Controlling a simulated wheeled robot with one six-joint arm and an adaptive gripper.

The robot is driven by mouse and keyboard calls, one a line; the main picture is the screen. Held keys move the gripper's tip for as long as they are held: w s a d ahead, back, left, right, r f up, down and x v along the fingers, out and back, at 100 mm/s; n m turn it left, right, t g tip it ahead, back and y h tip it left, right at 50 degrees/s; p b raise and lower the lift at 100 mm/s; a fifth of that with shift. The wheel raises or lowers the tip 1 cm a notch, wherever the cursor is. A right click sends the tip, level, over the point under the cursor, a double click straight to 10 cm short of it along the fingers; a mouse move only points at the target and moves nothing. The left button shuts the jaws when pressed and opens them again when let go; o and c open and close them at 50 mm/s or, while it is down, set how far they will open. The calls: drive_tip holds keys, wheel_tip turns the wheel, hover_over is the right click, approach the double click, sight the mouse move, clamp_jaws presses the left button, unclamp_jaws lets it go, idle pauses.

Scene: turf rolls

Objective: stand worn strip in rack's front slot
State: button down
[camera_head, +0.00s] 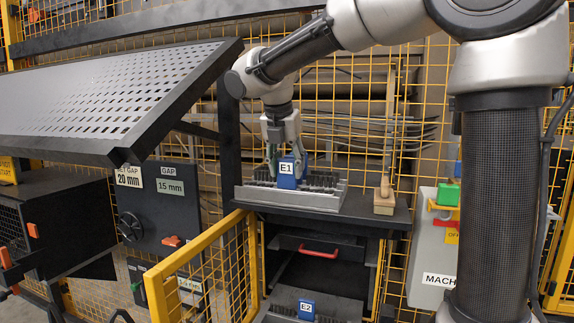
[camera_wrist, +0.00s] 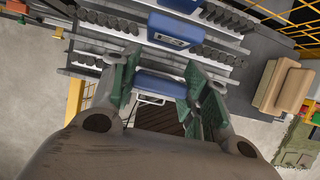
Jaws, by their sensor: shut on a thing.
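My gripper (camera_head: 285,160) reaches down over a grey rack with dark tufts (camera_head: 322,202) on the black shelf. In the wrist view its green-padded fingers (camera_wrist: 160,88) are shut on a blue block (camera_wrist: 160,84), which looks like the grip of a strip. The rest of that strip is mostly hidden by the fingers. A second blue block with a label (camera_wrist: 172,38) stands just beyond, among rails with dark tufts (camera_wrist: 98,60). In the head view a blue block marked E1 (camera_head: 287,183) shows at the fingertips. I cannot tell which strip is worn or which slot it is over.
A lower unit with a blue E2 tag (camera_head: 306,308) is below the shelf, under a red handle (camera_head: 318,253). A wooden block with an upright (camera_head: 384,200) stands to the right of the rack. A slanted perforated panel (camera_head: 110,95) and yellow fence (camera_head: 205,270) are at the left.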

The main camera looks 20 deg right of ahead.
drive_tip(key=c, duration=0.7)
unclamp_jaws()
drive_tip(key=shift+f, duration=0.1)
drive_tip(key=shift+c, duration=0.2)
drive_tip(key=v, duration=1.2)
drive_tip(key=s+d+f+m+y, duration=0.1)
drive_tip(key=s+d+f+m, duration=0.6)
drive_tip(key=s+d+m, duration=0.3)
drive_tip(key=s+d+f+m+y, duration=0.1)
drive_tip(key=s+d+f+m, duration=0.3)
drive_tip(key=m, duration=0.5)
drive_tip(key=s+d+f+m, duration=0.3)
drive_tip(key=s+f+m, duration=0.5)
drive_tip(key=f+m, duration=0.1)
drive_tip(key=shift+s+d+f+m+t+y, duration=0.3)
drive_tip(key=shift+d+f+m+y, duration=0.1)
drive_tip(key=shift+f, duration=0.15)
